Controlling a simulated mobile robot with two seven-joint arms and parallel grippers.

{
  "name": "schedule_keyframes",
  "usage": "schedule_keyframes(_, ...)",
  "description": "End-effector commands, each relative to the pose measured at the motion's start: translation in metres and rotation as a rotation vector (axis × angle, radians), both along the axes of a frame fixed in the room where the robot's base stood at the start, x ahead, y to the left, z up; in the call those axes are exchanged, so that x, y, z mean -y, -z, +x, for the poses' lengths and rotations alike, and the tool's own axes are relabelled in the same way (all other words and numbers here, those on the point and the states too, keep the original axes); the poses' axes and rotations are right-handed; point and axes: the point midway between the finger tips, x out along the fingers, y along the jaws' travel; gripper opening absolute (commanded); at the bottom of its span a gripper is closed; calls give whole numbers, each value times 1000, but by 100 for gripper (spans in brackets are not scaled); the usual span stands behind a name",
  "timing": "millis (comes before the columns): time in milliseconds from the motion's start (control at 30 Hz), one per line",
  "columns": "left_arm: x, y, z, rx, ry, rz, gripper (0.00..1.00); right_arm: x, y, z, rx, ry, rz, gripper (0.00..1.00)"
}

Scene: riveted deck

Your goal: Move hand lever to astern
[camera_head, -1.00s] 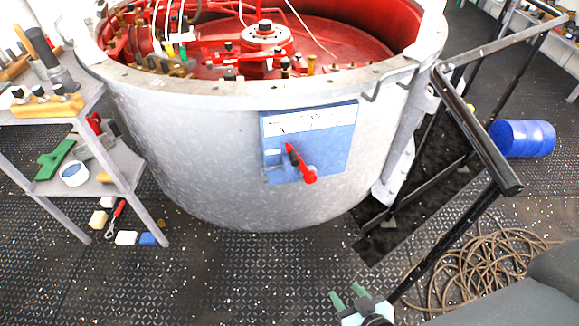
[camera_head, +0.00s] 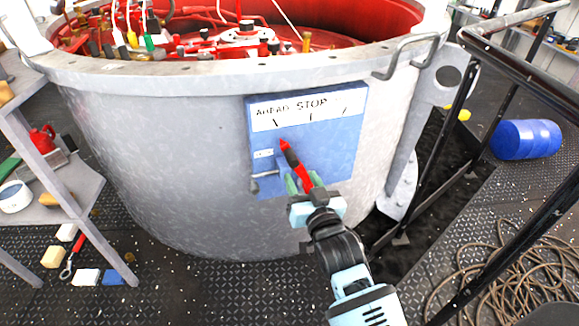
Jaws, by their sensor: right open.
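The hand lever (camera_head: 291,158) is red with a dark middle band, mounted on a blue panel (camera_head: 343,150) on the grey drum's side. Its red tip leans up and left, between the AHEAD and STOP marks on the white label (camera_head: 308,108). The label's right part is hard to read. My right gripper (camera_head: 304,185) has pale blue and green parts and is open at the lever's lower red end. Its fingers appear around or just in front of that end; I cannot tell if they touch it. My left gripper is not in view.
The grey drum (camera_head: 180,160) fills the middle, with red machinery inside. A black railing (camera_head: 525,75) stands at the right beside a dark opening. A coiled rope (camera_head: 490,280) and a blue barrel (camera_head: 526,139) lie at right. A grey shelf (camera_head: 80,190) with tools stands at left.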

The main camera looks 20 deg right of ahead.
Motion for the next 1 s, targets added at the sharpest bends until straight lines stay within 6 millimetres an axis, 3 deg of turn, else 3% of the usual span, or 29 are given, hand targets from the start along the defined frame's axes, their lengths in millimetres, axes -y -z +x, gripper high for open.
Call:
schedule_keyframes(267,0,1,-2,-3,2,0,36,0,-1,9,2,-1,-1,46)
schedule_keyframes(700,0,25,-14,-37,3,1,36,3,1,66,0,0,-2,46)
schedule_keyframes(1000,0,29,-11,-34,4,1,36,4,0,78,-1,0,-1,46)
